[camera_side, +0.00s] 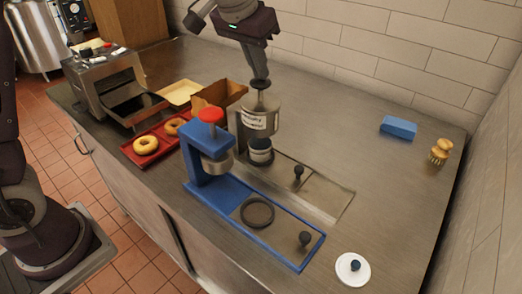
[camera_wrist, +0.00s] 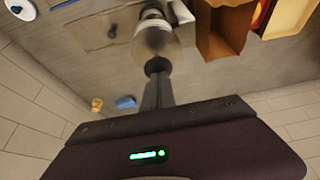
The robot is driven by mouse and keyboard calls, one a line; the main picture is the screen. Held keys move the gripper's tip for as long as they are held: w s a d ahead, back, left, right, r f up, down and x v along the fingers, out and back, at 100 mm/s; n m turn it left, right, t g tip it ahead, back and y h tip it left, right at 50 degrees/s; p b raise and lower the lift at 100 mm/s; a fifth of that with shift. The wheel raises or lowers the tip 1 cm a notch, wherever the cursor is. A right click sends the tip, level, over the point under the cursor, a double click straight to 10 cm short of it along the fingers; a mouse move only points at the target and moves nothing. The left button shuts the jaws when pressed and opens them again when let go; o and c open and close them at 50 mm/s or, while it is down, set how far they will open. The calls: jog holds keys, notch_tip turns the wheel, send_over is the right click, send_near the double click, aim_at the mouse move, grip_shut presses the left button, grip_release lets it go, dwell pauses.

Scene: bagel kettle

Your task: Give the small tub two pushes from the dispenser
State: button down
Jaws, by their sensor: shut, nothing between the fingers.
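The dispenser (camera_side: 259,118) is a grey metal cylinder with a white label and a dark knob on top. It also shows in the wrist view (camera_wrist: 156,40). The small tub (camera_side: 260,150) is pale with a dark band and stands upright below the dispenser's spout. Its top edge is partly hidden by the dispenser. My gripper (camera_side: 260,82) is shut and empty, pointing down, with its fingertips at the dispenser's top knob. In the wrist view the fingers (camera_wrist: 158,75) meet at the round dark knob. I cannot tell how far the knob is pressed.
A blue press (camera_side: 208,165) with a red knob stands close in front of the dispenser. A red tray (camera_side: 137,158) with bagels, a cardboard box (camera_side: 220,95) and a toaster (camera_side: 105,85) are left. The right counter is mostly clear.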

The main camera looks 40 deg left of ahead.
jog(key=shift+f, duration=1.15)
jog(key=shift+r, duration=2.25)
jog(key=shift+f, duration=2.25)
jog(key=shift+r, duration=2.25)
